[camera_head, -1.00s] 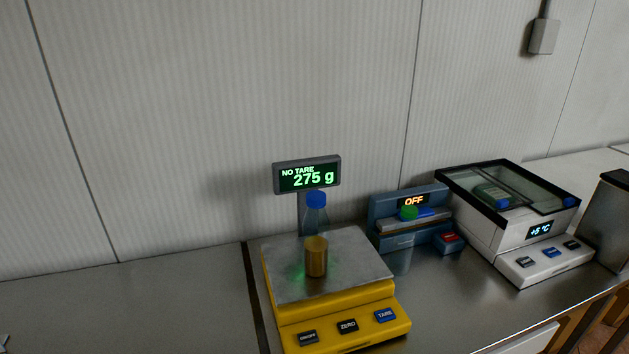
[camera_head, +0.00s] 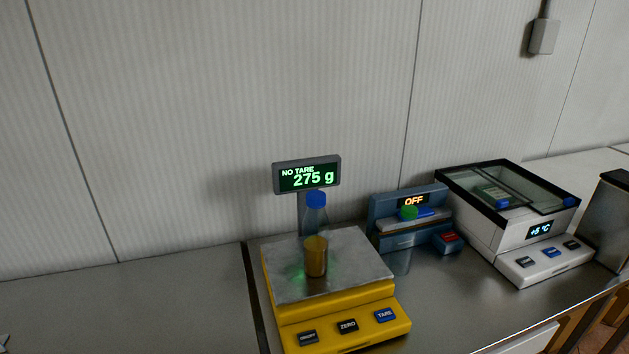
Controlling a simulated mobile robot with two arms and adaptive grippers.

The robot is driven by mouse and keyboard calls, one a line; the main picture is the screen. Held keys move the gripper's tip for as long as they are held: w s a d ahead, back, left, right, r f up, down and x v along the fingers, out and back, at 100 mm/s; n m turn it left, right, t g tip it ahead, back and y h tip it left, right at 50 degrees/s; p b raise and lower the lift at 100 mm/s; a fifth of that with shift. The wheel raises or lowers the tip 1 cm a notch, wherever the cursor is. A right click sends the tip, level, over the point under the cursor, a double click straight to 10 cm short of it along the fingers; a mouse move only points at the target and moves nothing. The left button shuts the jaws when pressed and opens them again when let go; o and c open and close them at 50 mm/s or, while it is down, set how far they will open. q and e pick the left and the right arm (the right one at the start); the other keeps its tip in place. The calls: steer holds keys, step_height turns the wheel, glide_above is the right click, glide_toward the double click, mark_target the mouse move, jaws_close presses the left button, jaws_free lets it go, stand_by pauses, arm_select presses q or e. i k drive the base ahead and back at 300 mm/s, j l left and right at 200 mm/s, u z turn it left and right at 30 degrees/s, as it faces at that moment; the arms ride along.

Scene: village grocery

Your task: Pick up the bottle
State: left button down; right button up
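A clear bottle (camera_head: 316,256) with a blue cap and amber liquid in its lower part stands upright on the steel plate of a yellow scale (camera_head: 348,328). The scale's display (camera_head: 307,176) behind the bottle reads "NO TARE 275 g". A second bottle with a green cap (camera_head: 408,213) stands in front of the blue device to the right; its body is clear and hard to make out.
A blue device (camera_head: 409,206) reading "OFF" stands right of the scale. A white cooler box (camera_head: 515,225) with a glass lid reads "+5 °C". A grey container (camera_head: 607,222) stands at the far right. The counter (camera_head: 120,310) left of the scale is clear.

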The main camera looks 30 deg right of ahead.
mark_target(316, 223)
steer(key=j, duration=0.7)
steer(key=k+j, duration=0.15)
steer(key=j, duration=1.2)
steer(key=k, duration=0.05)
